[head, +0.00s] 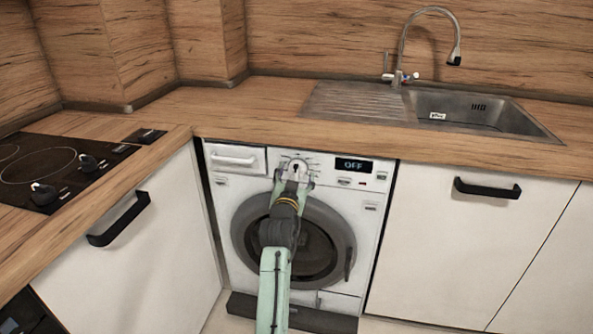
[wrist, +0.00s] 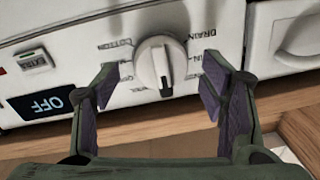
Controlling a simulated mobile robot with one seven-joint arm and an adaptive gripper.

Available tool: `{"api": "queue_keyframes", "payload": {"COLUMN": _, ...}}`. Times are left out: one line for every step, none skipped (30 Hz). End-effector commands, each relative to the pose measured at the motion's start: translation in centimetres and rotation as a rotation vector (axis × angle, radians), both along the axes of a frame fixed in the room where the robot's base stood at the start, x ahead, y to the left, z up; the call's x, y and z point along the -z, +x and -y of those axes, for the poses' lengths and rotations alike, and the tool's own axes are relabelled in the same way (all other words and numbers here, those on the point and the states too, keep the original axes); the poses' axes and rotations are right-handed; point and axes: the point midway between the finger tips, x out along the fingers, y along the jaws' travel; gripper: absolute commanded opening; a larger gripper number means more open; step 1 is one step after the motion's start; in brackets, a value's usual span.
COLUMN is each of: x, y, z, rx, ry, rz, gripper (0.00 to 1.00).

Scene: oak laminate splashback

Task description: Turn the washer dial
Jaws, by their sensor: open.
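The washer (head: 355,228) is a white front-loader under the counter, with a round dark door. Its dial (head: 294,168) is a white round knob on the control panel, left of the dark display reading OFF (head: 353,165). In the wrist view the dial (wrist: 160,62) shows whole, with a raised grip bar and printed labels around it, such as COTTON and DRAIN. My gripper (wrist: 160,88) is open, one finger on each side of the dial, with visible gaps to it in the picture. In the head view my gripper (head: 293,180) is in front of the panel and partly hides the dial area.
A detergent drawer (head: 235,158) is left of the dial. The wooden counter (head: 240,103) overhangs the panel closely above. A white cabinet with a black handle (head: 487,188) stands right, another with a handle (head: 119,218) left. The hob (head: 45,170) and sink (head: 470,108) are above.

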Motion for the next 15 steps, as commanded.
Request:
{"api": "queue_keyframes", "payload": {"x": -0.2, "y": 0.6, "z": 0.2, "rx": 0.001, "ry": 0.001, "rz": 0.0, "gripper": 0.65}}
{"api": "queue_keyframes", "payload": {"x": -0.1, "y": 0.8, "z": 0.2, "rx": 0.0, "ry": 0.001, "rz": 0.0, "gripper": 0.65}}
{"api": "queue_keyframes", "payload": {"x": -0.1, "y": 1.1, "z": 0.3, "rx": 0.0, "ry": 0.0, "rz": 0.0, "gripper": 0.65}}
{"api": "queue_keyframes", "payload": {"x": -0.1, "y": 1.2, "z": 0.3, "rx": 0.0, "ry": 0.0, "rz": 0.0, "gripper": 0.65}}
{"api": "queue_keyframes", "payload": {"x": 0.0, "y": 1.4, "z": 0.4, "rx": 0.0, "ry": 0.0, "rz": 0.0, "gripper": 0.65}}
{"api": "queue_keyframes", "payload": {"x": 0.0, "y": 1.5, "z": 0.4, "rx": 0.0, "ry": 0.0, "rz": 0.0, "gripper": 0.65}}
{"api": "queue_keyframes", "payload": {"x": 0.0, "y": 1.5, "z": 0.4, "rx": 0.0, "ry": 0.0, "rz": 0.0, "gripper": 0.65}}
{"api": "queue_keyframes", "payload": {"x": 0.0, "y": 1.6, "z": 0.4, "rx": 0.0, "ry": 0.0, "rz": 0.0, "gripper": 0.65}}
{"api": "queue_keyframes", "payload": {"x": 0.0, "y": 1.6, "z": 0.4, "rx": 0.0, "ry": 0.0, "rz": 0.0, "gripper": 0.65}}
{"api": "queue_keyframes", "payload": {"x": 0.0, "y": 1.6, "z": 0.4, "rx": 0.0, "ry": 0.0, "rz": 0.0, "gripper": 0.65}}
{"api": "queue_keyframes", "payload": {"x": 0.0, "y": 1.6, "z": 0.4, "rx": 0.0, "ry": 0.0, "rz": 0.0, "gripper": 0.65}}
{"api": "queue_keyframes", "payload": {"x": 0.0, "y": 1.6, "z": 0.4, "rx": 0.0, "ry": 0.0, "rz": 0.0, "gripper": 0.65}}
{"api": "queue_keyframes", "payload": {"x": 0.0, "y": 1.6, "z": 0.4, "rx": 0.0, "ry": 0.0, "rz": 0.0, "gripper": 0.65}}
{"api": "queue_keyframes", "payload": {"x": 0.0, "y": 1.5, "z": 0.4, "rx": 0.0, "ry": 0.0, "rz": 0.0, "gripper": 0.65}}
{"api": "queue_keyframes", "payload": {"x": 0.0, "y": 1.5, "z": 0.4, "rx": -0.001, "ry": 0.0, "rz": 0.001, "gripper": 0.62}}
